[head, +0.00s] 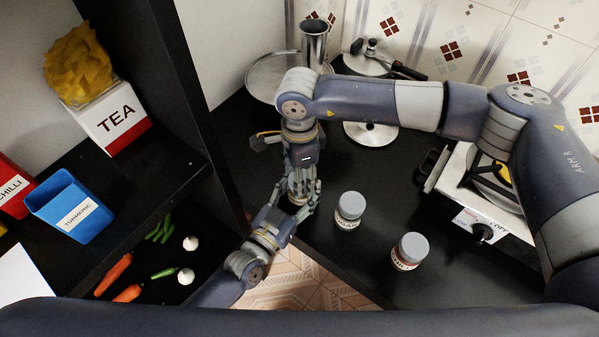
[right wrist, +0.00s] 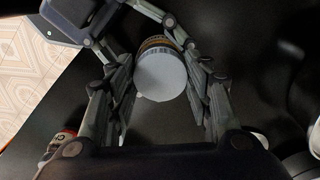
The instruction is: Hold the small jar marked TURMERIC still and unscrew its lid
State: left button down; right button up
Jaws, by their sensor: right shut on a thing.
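A small jar (right wrist: 155,42) with an orange-yellow body and pale grey lid (right wrist: 162,77) is between my two grippers; its label is hidden. In the head view only a bit of this jar (head: 297,199) shows between the fingers. My right gripper (right wrist: 162,100) comes from above and is shut on it at the lid, with a finger on each side. My left gripper (head: 297,205) reaches in low from the front left, its fingers at the jar's body. Whether they press on the jar I cannot tell.
Two more grey-lidded jars, one pale (head: 349,212) and one reddish (head: 407,255), stand on the black counter right of the grippers. A stove (head: 480,205) is further right. A left shelf holds a blue TURMERIC box (head: 70,205), a TEA box (head: 112,118) and vegetables.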

pick_arm(q)
jog(key=shift+s+d, duration=0.1)
jog(key=shift+d, duration=0.1)
pick_arm(e)
jog(key=n, duration=0.3)
jog(key=shift+r+n, duration=0.1)
jog(key=shift+n, duration=0.3)
jog(key=n, duration=0.5)
jog(key=shift+n, duration=0.3)
jog(key=n, duration=0.3)
jog(key=shift+d+n, duration=0.1)
jog(key=shift+n, duration=0.2)
jog(key=n, duration=0.3)
pick_arm(q)
jog(key=shift+a, duration=0.1)
pick_arm(e)
jog(key=shift+r, duration=0.2)
pick_arm(q)
jog(key=shift+a, duration=0.1)
pick_arm(e)
jog(key=shift+d+r, duration=0.1)
jog(key=shift+r, duration=0.8)
